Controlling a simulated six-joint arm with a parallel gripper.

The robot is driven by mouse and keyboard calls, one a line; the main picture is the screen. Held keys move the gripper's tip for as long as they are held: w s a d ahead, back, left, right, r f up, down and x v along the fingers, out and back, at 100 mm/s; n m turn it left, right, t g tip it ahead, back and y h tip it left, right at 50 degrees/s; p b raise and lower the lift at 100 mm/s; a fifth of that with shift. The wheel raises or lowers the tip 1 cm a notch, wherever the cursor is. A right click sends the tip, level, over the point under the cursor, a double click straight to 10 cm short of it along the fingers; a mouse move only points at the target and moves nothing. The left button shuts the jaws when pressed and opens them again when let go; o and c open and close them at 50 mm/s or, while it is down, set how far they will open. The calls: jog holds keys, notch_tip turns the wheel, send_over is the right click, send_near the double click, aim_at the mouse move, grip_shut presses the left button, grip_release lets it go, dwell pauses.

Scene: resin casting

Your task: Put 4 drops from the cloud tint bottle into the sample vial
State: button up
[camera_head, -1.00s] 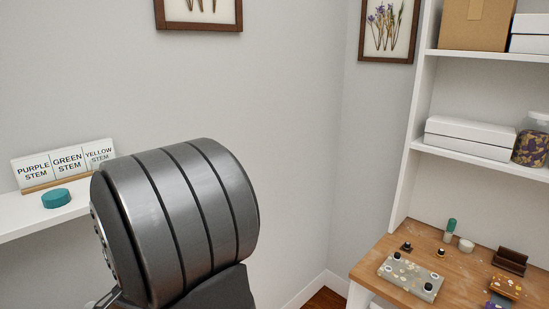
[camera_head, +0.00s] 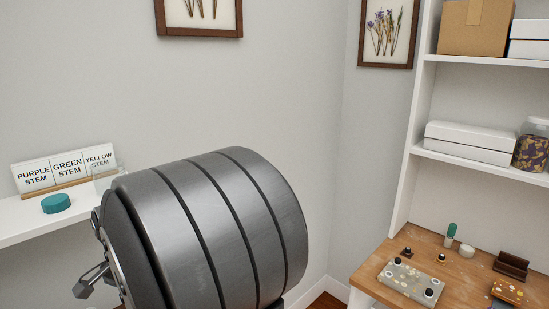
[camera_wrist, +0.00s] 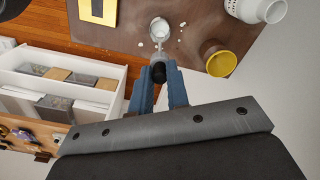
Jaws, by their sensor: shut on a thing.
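In the wrist view my gripper (camera_wrist: 160,68) is shut on a small bottle with a black round end (camera_wrist: 158,75), between its two blue fingers. Most of this bottle is hidden and no label shows, so I cannot confirm its tint. Just beyond the fingertips is a small clear vessel with white inside (camera_wrist: 160,27), perhaps the sample vial. The held bottle's far end appears close to it or overlaps it in the picture; I cannot tell whether they touch. No falling drop is visible.
A yellow-topped jar (camera_wrist: 220,60) and a white container (camera_wrist: 256,8) stand right on the brown mat (camera_wrist: 200,12). White spots lie near the vessel. A white divided box (camera_wrist: 112,72) is left. In the head view, a teal lid (camera_head: 56,203) lies by stem labels (camera_head: 68,172).

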jog(key=s+a+r, duration=0.2)
jog(key=s+a, duration=0.6)
jog(key=a, duration=0.1)
jog(key=shift+r, duration=0.15)
jog(key=shift+d, duration=0.1)
jog(key=shift+f, duration=1.9)
grip_shut()
grip_release()
